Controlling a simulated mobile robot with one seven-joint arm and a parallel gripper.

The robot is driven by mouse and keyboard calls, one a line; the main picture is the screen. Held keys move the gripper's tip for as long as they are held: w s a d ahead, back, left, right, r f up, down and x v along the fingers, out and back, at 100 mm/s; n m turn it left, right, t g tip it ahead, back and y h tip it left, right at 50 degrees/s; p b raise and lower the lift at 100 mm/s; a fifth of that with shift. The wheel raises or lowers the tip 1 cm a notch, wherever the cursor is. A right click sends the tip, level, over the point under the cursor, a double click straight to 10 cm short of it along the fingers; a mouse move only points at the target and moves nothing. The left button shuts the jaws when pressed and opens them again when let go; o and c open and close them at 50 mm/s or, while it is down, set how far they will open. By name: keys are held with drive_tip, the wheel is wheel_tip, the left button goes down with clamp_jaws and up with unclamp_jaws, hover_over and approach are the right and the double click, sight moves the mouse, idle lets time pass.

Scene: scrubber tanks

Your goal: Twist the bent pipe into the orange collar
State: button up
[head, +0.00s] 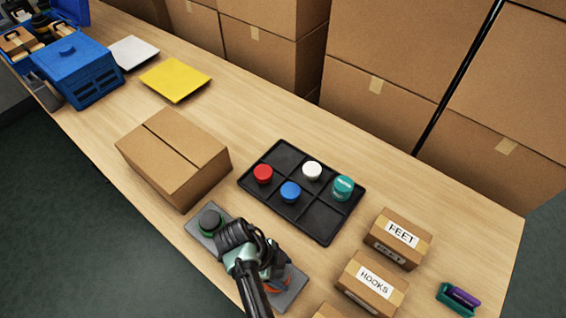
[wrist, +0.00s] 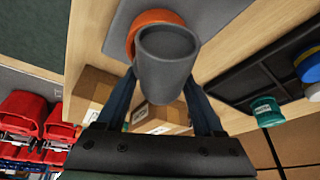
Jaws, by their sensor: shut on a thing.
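The bent pipe (wrist: 168,65) is a dark grey tube between the two fingers of my gripper (wrist: 163,98) in the wrist view. Its round end faces the camera. The orange collar (wrist: 150,18) shows as a ring behind the pipe, on a grey plate (wrist: 118,32). In the head view my gripper (head: 262,268) is over the right part of this plate (head: 192,230), and only a little of the orange collar (head: 286,284) shows. The arm hides the pipe there. I cannot tell whether the pipe's far end sits inside the collar.
A dark round part in a green collar (head: 209,222) stands on the plate's left end. A black tray (head: 322,228) holds red, blue, white and teal lids. A closed carton (head: 172,158) is behind left. Labelled boxes (head: 396,238) and a teal-purple item (head: 458,298) are at right.

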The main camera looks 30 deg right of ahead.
drive_tip(key=shift+s+a+f, duration=0.3)
drive_tip(key=shift+s+f, duration=0.15)
drive_tip(key=shift+f, duration=0.15)
drive_tip(key=o, duration=1.4)
drive_tip(key=shift+c, duration=1.2)
drive_tip(key=shift+o, duration=1.2)
drive_tip(key=shift+r, duration=0.1)
drive_tip(key=shift+o, duration=0.2)
drive_tip(key=shift+w+d+r+p, duration=0.1)
drive_tip(key=shift+w+r+p, duration=0.05)
drive_tip(key=shift+r+p, duration=1.65)
drive_tip(key=shift+w+r+p, duration=0.1)
drive_tip(key=shift+r+p, duration=1.55)
drive_tip(key=shift+r, duration=0.2)
drive_tip(key=shift+c, duration=0.2)
